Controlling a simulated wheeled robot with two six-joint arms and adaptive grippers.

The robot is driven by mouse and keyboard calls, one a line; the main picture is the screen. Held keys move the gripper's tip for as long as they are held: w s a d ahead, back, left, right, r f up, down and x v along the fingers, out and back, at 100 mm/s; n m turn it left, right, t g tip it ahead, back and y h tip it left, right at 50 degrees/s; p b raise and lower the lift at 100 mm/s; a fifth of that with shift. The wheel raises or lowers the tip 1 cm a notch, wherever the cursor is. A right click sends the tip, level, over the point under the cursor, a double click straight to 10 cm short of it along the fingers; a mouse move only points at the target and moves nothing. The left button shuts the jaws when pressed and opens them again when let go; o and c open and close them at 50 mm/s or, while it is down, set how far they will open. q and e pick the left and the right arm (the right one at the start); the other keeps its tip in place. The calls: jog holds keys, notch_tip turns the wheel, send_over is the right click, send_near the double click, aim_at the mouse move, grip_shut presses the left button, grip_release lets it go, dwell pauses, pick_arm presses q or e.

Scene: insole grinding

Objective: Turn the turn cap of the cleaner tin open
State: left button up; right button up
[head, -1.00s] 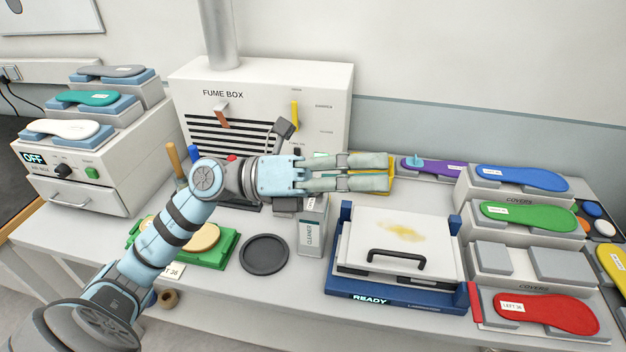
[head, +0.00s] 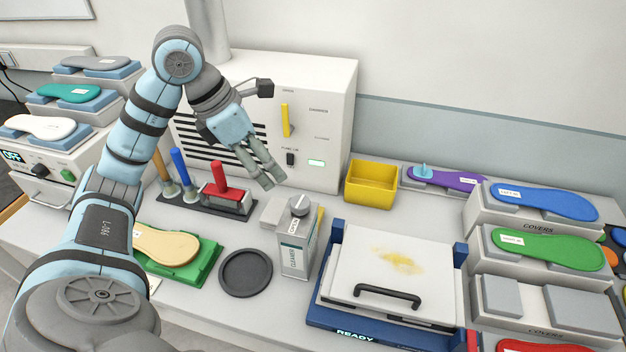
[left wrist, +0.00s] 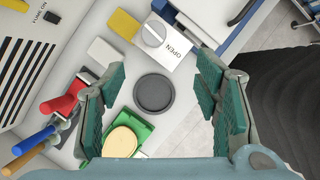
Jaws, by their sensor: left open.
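The cleaner tin (head: 293,257) stands upright on the table, left of the blue-framed press. Its round grey turn cap (head: 299,205) sits on top. In the left wrist view the cap (left wrist: 152,34) shows at the upper middle, beside the word OPEN on the tin's top (left wrist: 178,57). My left gripper (head: 273,181) is open and empty, pointing down, above and behind the tin and apart from it. In the left wrist view its two fingers (left wrist: 160,75) are spread wide with nothing between them. My right gripper is not in view.
A dark round dish (head: 246,272) and green tray (head: 203,262) lie left of the tin. The press (head: 395,262) is close on its right. A red-handled tool (head: 224,185) and the fume box (head: 322,130) stand behind. A yellow bin (head: 370,185) is behind right.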

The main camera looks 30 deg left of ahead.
pick_arm(q)
jog(key=w, duration=0.3)
jog(key=b, duration=0.3)
send_near(299, 202)
jog(key=shift+s+d+f, duration=0.1)
jog(key=shift+d+f, duration=0.1)
jog(key=shift+f, duration=0.4)
jog(key=shift+d+f, duration=0.15)
jog(key=shift+f, duration=0.45)
jog(key=x, duration=0.4)
jog(key=shift+w+a+r, duration=0.1)
jog(key=shift+w, duration=0.1)
jog(key=shift+w+d+f, duration=0.2)
jog(key=shift+w+f, duration=0.7)
jog(key=shift+f, duration=0.15)
jog(key=shift+w+f, duration=0.1)
jog(key=shift+s, duration=0.45)
jog(key=c, duration=1.1)
jog(key=shift+n+y, duration=0.3)
jog(key=shift+n, duration=0.5)
jog(key=shift+c, duration=0.2)
jog(key=shift+d, duration=0.1)
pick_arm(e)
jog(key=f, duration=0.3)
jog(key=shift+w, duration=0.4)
